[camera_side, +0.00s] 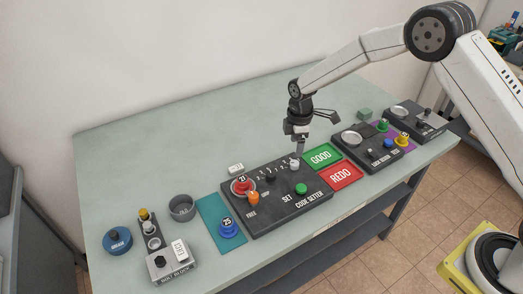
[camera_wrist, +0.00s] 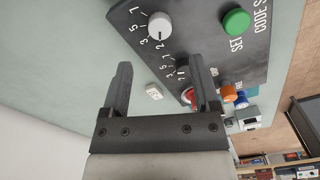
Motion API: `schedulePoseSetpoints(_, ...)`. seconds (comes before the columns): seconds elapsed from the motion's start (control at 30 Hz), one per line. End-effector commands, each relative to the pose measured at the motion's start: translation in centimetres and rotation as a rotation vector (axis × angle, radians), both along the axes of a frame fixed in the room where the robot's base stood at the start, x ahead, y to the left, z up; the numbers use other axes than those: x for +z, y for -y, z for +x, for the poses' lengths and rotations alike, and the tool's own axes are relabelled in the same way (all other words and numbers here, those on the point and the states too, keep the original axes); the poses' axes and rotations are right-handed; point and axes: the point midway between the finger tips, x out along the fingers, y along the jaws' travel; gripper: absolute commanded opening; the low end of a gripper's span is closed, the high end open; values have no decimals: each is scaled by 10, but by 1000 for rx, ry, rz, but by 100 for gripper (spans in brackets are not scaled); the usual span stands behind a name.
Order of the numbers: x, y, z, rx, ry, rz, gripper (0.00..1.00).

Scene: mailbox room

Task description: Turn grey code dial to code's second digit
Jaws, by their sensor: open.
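The grey code dial (camera_wrist: 159,25) is a pale round knob on the dark code setter box (camera_side: 258,215). A small dark mark shows at its lower side in the wrist view; I cannot tell for sure which digit it points at. In the side view the grey dial (camera_side: 294,163) is at the box's far right end. My gripper (camera_wrist: 160,62) is open and empty. In the side view my gripper (camera_side: 299,152) is just above the grey dial; in the wrist view the dial lies beyond the fingertips, not between them. A black dial (camera_wrist: 182,70) sits beside it.
A small white code card (camera_side: 236,169) lies behind the box; its digits are too small to read. The box also has a green button (camera_side: 301,189), an orange lever (camera_side: 253,198) and a red part (camera_side: 241,185). Green GOOD (camera_side: 320,157) and red REDO (camera_side: 341,176) mats adjoin it.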

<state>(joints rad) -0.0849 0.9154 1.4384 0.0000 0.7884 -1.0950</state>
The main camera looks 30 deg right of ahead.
Motion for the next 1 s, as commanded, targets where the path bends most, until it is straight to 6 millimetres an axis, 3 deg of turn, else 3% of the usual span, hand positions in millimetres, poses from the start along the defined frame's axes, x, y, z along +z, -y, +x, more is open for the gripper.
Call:
schedulePoseSetpoints(0.6,-62,0,0,-1,1,2,79)
schedulePoseSetpoints(1.0,-75,0,0,-1,2,2,79)
